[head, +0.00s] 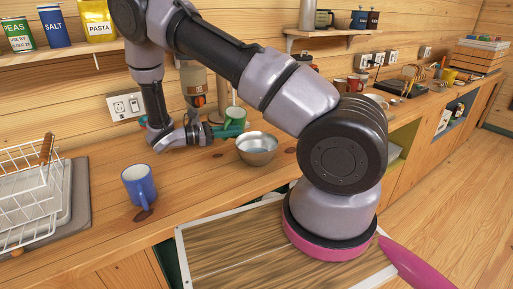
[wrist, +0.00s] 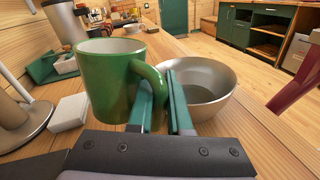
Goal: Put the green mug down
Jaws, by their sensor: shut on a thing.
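The green mug (wrist: 105,82) fills the left middle of the wrist view, upright, with its handle to the right. My gripper (wrist: 162,92) is shut on the mug's handle, its two teal fingers on either side of it. In the head view the green mug (head: 235,116) shows small beside my gripper (head: 238,128), over the wooden counter and close behind the metal bowl. I cannot tell whether the mug's base touches the counter.
A metal bowl (head: 257,148) stands right next to my gripper; it also shows in the wrist view (wrist: 203,84). A blue mug (head: 139,186) and a white wire rack (head: 30,195) stand on the counter (head: 200,180) to the left. The counter between blue mug and bowl is clear.

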